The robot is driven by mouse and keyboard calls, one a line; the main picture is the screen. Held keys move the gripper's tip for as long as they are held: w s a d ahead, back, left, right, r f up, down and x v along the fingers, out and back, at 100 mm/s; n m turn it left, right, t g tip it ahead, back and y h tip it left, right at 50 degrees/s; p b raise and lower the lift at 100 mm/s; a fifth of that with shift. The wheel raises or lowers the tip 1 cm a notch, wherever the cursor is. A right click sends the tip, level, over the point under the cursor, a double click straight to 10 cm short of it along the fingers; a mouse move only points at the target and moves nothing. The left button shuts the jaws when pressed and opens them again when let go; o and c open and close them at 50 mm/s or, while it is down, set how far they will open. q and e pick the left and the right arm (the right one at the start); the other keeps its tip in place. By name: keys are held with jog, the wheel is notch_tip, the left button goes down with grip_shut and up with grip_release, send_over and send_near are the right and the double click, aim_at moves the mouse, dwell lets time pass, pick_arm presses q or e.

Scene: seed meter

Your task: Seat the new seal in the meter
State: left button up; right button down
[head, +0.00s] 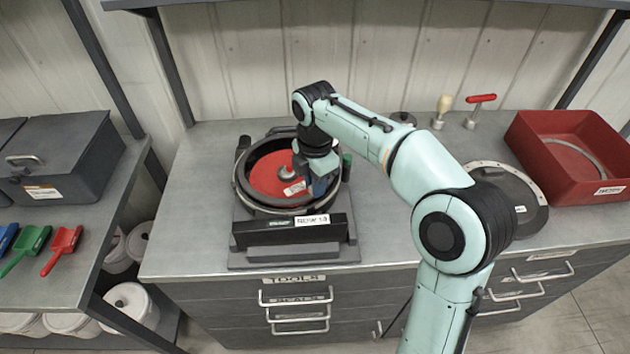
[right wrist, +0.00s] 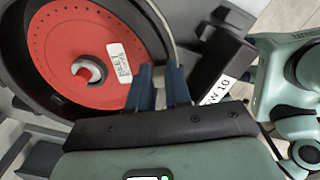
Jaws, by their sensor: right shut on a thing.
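The seed meter (head: 240,190) stands open on the bench, a round dark housing with a red disc (head: 272,176) inside; the disc also fills much of the right wrist view (right wrist: 85,45). My right gripper (head: 318,187) is at the right front of the housing rim, pointing down. In the right wrist view its two blue fingers (right wrist: 162,80) are on either side of a thin grey ring edge, which appears to be the seal (right wrist: 163,32). It runs along the housing rim; whether it is fully seated cannot be told. My left gripper is not in view.
A red tray (head: 525,128) holding a pale ring (head: 572,155) stands at the right. A round dark cover (head: 525,190) lies beside it. Two small handled tools stand behind. A grey toolbox (head: 70,155) and coloured scoops are on the left bench. The bench front right of the meter is partly hidden by my arm.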

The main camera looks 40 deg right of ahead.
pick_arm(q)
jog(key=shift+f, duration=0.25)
pick_arm(e)
jog(key=shift+f, duration=0.95)
dwell(1.1)
